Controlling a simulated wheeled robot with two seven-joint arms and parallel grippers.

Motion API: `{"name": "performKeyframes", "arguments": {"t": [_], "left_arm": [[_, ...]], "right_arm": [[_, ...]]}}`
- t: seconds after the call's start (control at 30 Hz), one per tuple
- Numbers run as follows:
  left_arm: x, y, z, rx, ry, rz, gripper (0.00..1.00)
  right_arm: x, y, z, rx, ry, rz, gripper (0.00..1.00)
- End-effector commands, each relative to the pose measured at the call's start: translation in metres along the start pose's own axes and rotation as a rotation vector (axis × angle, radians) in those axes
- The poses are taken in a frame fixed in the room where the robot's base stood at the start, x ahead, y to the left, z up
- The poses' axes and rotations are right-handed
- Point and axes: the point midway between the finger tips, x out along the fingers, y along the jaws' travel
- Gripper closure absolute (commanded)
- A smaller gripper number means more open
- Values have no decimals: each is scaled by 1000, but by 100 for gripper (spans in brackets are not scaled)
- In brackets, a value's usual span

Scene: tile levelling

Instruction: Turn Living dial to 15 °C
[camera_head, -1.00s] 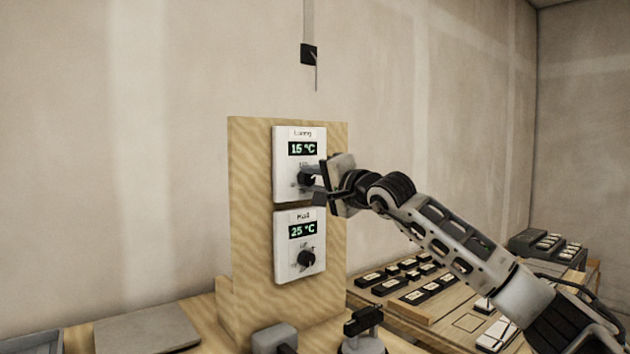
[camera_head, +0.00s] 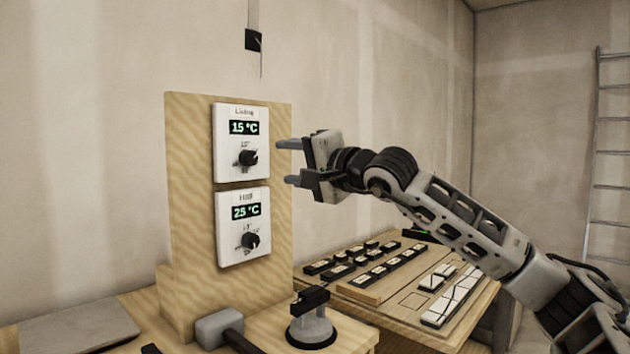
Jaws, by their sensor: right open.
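The Living thermostat (camera_head: 240,176) is a white unit in the upper place on a wooden board. Its display reads 15 °C. Its black dial (camera_head: 248,158) is in plain view and nothing touches it. The Hall thermostat (camera_head: 228,250) is below it, with its display at 25 °C and its own black dial (camera_head: 250,241). My right gripper (camera_head: 286,163) is to the right of the Living dial, clear of it. Its two fingers point left toward the board, spread apart and empty. My left gripper is not in view.
The wooden board (camera_head: 190,200) stands on a bench. A suction-cup tool (camera_head: 312,328) and a mallet (camera_head: 219,327) are in front of it. Trays with several black and white pieces (camera_head: 385,262) lie to the right. A ladder (camera_head: 608,160) leans at the far right.

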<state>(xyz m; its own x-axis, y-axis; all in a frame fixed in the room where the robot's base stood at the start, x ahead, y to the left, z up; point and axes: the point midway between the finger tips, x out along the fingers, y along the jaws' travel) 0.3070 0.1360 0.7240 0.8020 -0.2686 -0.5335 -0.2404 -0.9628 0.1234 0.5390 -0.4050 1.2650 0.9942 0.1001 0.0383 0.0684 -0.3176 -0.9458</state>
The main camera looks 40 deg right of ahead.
Motion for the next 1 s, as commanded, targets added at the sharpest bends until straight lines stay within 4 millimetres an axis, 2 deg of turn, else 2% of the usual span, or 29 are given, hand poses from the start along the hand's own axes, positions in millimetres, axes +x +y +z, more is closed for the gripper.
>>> {"name": "performKeyframes", "arguments": {"t": [0.03, 0.1, 0.3, 0.5, 1.0], "left_arm": [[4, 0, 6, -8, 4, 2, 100], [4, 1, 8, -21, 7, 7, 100], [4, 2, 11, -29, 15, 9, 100], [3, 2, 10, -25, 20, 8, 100], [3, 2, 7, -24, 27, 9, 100]], "right_arm": [[-13, 6, 1, -5, 3, 3, 49], [-27, 5, 1, -4, 3, 2, 49], [-51, 3, 0, -1, 1, 2, 49], [-58, 0, 0, 1, -1, 1, 49], [-57, 0, 0, 1, -1, 0, 49]]}}
